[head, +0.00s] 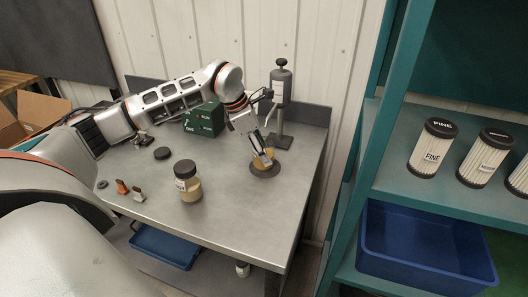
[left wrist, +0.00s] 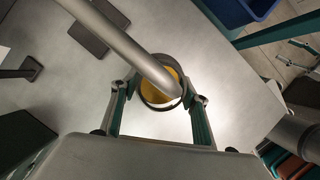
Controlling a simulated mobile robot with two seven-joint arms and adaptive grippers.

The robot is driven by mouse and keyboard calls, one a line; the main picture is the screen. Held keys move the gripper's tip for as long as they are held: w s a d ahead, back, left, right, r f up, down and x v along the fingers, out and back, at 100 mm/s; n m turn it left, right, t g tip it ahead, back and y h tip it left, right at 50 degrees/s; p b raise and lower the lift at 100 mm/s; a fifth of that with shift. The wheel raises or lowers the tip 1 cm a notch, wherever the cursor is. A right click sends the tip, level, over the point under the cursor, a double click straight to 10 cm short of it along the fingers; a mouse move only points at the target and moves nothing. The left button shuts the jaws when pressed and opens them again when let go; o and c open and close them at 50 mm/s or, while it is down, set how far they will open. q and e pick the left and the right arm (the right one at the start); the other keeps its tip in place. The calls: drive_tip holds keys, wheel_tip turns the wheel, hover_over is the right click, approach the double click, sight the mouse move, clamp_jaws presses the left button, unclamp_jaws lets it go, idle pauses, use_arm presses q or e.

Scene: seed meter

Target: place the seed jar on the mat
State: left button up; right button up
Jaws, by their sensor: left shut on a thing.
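My left gripper (head: 262,152) is shut on an open jar with yellowish contents (head: 268,164), near the table's right edge. The left wrist view shows the jar's round rim and yellow inside (left wrist: 176,76) between my two fingers (left wrist: 160,110), partly hidden by a grey tube. A dark round mat (head: 264,173) lies directly under the jar; I cannot tell whether the jar touches it. A second jar with a dark lid and tan contents (head: 188,183) stands upright nearer the front. My right gripper is not in view.
A grey dispenser on a stand (head: 281,88) rises just behind the held jar. A green box (head: 204,120), a dark lid-like disc (head: 162,153) and small orange and brown pieces (head: 122,187) are on the table. A teal shelf (head: 430,190) stands right. The table's front right is clear.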

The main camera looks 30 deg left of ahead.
use_arm(q)
drive_tip(key=shift+w+d+r, duration=0.1)
drive_tip(key=shift+w+d, duration=0.05)
drive_tip(key=shift+d, duration=0.2)
drive_tip(key=o, duration=1.2)
drive_tip(key=shift+f, duration=0.2)
drive_tip(key=shift+o, duration=0.6)
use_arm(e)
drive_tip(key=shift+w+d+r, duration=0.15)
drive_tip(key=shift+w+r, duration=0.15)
use_arm(q)
drive_tip(key=v, duration=1.2)
drive_tip(key=shift+r+p, duration=0.2)
drive_tip(key=shift+p, duration=0.15)
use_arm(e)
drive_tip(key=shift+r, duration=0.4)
